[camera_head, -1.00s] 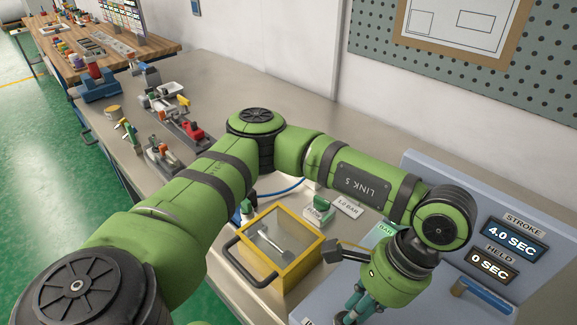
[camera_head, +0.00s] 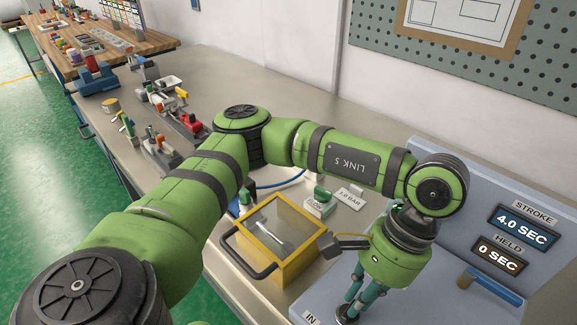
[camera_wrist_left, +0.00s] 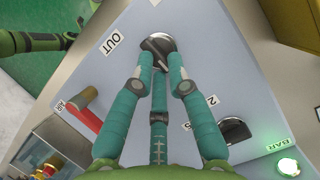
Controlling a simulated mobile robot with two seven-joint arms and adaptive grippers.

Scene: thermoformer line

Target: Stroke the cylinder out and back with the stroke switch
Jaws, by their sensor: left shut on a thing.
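My left gripper (camera_head: 352,304) points down at the blue-grey panel (camera_head: 470,235) at the lower right of the head view. In the left wrist view its teal fingers (camera_wrist_left: 160,48) are shut on the black knob of the stroke switch (camera_wrist_left: 158,41), which has a silver ring. An OUT label (camera_wrist_left: 112,44) lies beside this switch. An IN label (camera_head: 311,319) shows in the head view. The STROKE display (camera_head: 522,230) reads 4.0 SEC and the HELD display (camera_head: 498,259) reads 0 SEC. A silver rod-like part, perhaps the cylinder, lies in the yellow box (camera_head: 285,274) under a clear lid. My right gripper is out of view.
In the wrist view, an orange-red lever (camera_wrist_left: 86,112) stands by an AIR label, and a second black knob (camera_wrist_left: 235,130) and a lit green lamp (camera_wrist_left: 288,167) sit at right. A FLOW block (camera_head: 319,205) stands behind the box. Small fixtures line the bench at left.

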